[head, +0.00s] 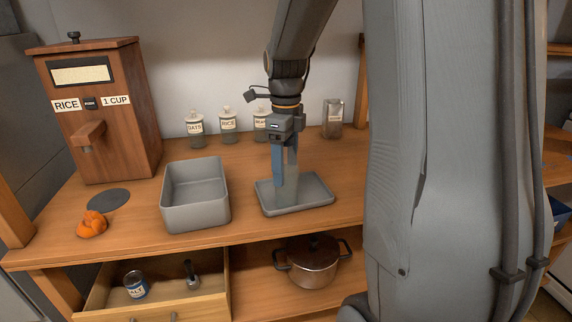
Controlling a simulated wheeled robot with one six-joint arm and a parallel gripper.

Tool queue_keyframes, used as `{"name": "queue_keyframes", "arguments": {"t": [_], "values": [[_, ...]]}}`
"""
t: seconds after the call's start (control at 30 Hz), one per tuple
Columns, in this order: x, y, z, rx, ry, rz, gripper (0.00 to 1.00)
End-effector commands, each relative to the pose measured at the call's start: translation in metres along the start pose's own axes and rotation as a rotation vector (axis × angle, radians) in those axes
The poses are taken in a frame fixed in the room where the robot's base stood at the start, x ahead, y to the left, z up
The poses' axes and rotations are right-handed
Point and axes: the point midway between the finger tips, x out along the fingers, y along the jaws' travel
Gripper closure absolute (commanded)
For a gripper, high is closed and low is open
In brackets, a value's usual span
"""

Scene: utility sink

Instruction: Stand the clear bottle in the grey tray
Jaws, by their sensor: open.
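The shallow grey tray (319,194) lies on the wooden counter, right of the middle of the head view. The clear bottle (288,192) looks upright, with its lower end within the tray's rim; it is see-through and hard to make out, and I cannot tell for sure that its base touches the tray floor. My gripper (285,178) points down over the tray, with its fingers around the bottle's upper part. The jaws are open, and the fingers partly hide the bottle.
A deep grey bin (196,205) stands just left of the tray. A wooden rice dispenser (104,125), an orange cloth-like lump (92,224) and a dark round pad (108,199) are further left. Labelled jars (228,122) line the wall. Below are an open drawer (190,294) and a pot (313,264).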

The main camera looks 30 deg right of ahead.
Motion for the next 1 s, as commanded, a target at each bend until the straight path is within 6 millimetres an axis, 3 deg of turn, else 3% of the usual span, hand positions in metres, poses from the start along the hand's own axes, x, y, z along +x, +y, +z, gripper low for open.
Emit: {"name": "queue_keyframes", "arguments": {"t": [0.27,0.7,1.0], "values": [[-0.013,-0.001,0.001,0.0,-0.003,-0.004,0.31],[-0.096,-0.001,0.001,0.0,-0.002,-0.004,0.31],[-0.122,0.0,0.0,0.0,0.0,0.0,0.31]]}}
